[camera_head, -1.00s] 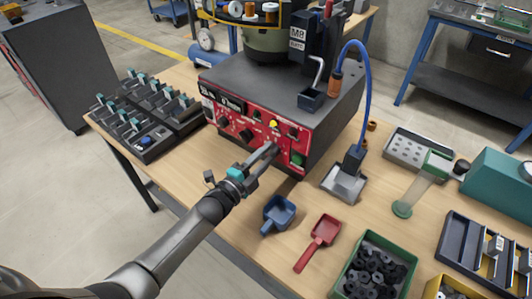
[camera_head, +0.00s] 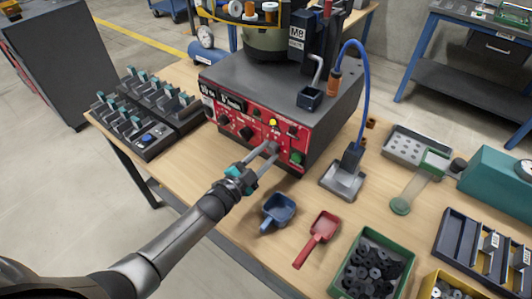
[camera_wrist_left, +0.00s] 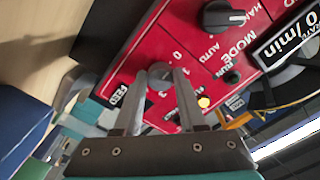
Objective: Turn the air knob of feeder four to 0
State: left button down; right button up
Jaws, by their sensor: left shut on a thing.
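The feeder (camera_head: 282,72) stands on the table with a red front panel. My left gripper (camera_head: 268,150) reaches the lower right part of this panel, its two fingers pointing at it. In the left wrist view its fingertips (camera_wrist_left: 166,76) are on either side of a small grey round knob (camera_wrist_left: 160,76), shut on it. The digits 0, 1 and 3 show around this knob. I cannot tell which digit it points at, as the fingers cover part of the dial. My right gripper is not in view.
A black mode knob (camera_wrist_left: 222,14), marked HAND and AUTO, sits on the same panel. A lit yellow lamp (camera_wrist_left: 204,102) is close to the fingers. A blue scoop (camera_head: 280,209) and red scoop (camera_head: 317,238) lie on the table below the arm.

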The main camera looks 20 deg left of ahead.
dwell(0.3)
pick_arm(q)
jog(key=shift+c, duration=2.4)
grip_release()
jog(key=p+v, duration=0.2)
jog(key=v, duration=1.3)
jog(key=shift+s, duration=0.15)
